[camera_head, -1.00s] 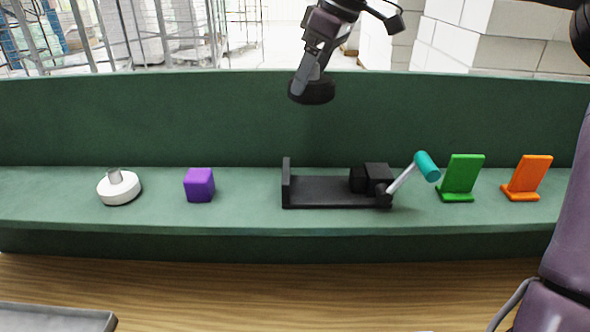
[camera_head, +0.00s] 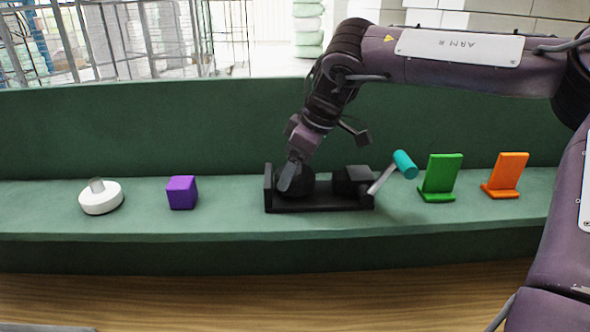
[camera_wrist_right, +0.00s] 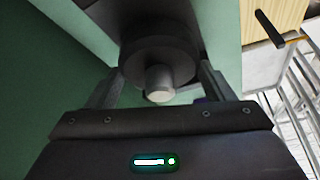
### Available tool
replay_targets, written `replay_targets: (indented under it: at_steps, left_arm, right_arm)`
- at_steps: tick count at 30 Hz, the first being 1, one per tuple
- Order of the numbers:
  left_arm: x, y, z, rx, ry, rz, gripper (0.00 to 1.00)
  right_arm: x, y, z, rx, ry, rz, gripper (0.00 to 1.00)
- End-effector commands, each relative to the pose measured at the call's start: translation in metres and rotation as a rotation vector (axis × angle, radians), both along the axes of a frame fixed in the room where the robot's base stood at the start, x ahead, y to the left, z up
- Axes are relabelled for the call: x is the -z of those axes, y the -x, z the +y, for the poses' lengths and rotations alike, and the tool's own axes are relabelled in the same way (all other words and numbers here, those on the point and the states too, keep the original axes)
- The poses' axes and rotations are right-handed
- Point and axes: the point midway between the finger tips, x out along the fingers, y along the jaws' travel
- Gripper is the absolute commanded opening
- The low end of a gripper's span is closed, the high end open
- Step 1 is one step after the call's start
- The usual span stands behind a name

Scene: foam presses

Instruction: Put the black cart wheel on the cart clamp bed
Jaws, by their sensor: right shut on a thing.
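The black cart wheel (camera_head: 306,182) is in my right gripper (camera_head: 291,178), low over the left part of the black cart clamp bed (camera_head: 322,206). It sits between the bed's upright end plate (camera_head: 268,187) and its black jaw block (camera_head: 350,180). I cannot tell whether it touches the bed. In the right wrist view, the wheel (camera_wrist_right: 150,58) and its grey hub (camera_wrist_right: 158,82) show between the two fingers of the right gripper (camera_wrist_right: 157,85). The clamp's lever has a teal grip (camera_head: 405,164) and leans up to the right. My left gripper is out of view.
On the green shelf (camera_head: 225,222), a white wheel with a grey hub (camera_head: 101,198) and a purple cube (camera_head: 182,192) stand left of the clamp. A green stand (camera_head: 440,178) and an orange stand (camera_head: 506,175) are to its right. The green back panel (camera_head: 120,130) rises behind.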

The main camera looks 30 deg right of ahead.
Motion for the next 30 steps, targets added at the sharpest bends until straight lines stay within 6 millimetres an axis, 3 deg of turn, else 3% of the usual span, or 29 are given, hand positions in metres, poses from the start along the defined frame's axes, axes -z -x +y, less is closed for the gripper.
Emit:
replay_targets:
  at_steps: [4,13,14,18,30]
  left_arm:
    - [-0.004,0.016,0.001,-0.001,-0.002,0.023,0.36]
    - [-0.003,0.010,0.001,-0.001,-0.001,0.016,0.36]
    - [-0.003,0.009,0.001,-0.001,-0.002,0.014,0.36]
    - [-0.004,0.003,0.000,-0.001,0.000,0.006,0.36]
    - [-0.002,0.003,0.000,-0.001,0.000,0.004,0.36]
  right_arm:
    - [0.014,0.000,0.000,0.000,-0.002,0.001,0.46]
    - [0.017,0.000,0.000,0.001,0.000,-0.001,0.46]
    - [0.018,0.000,0.000,0.001,0.000,0.000,0.78]
    - [0.017,0.000,0.000,0.001,0.000,0.000,0.96]
    - [0.010,0.002,-0.002,0.000,0.001,-0.003,0.97]
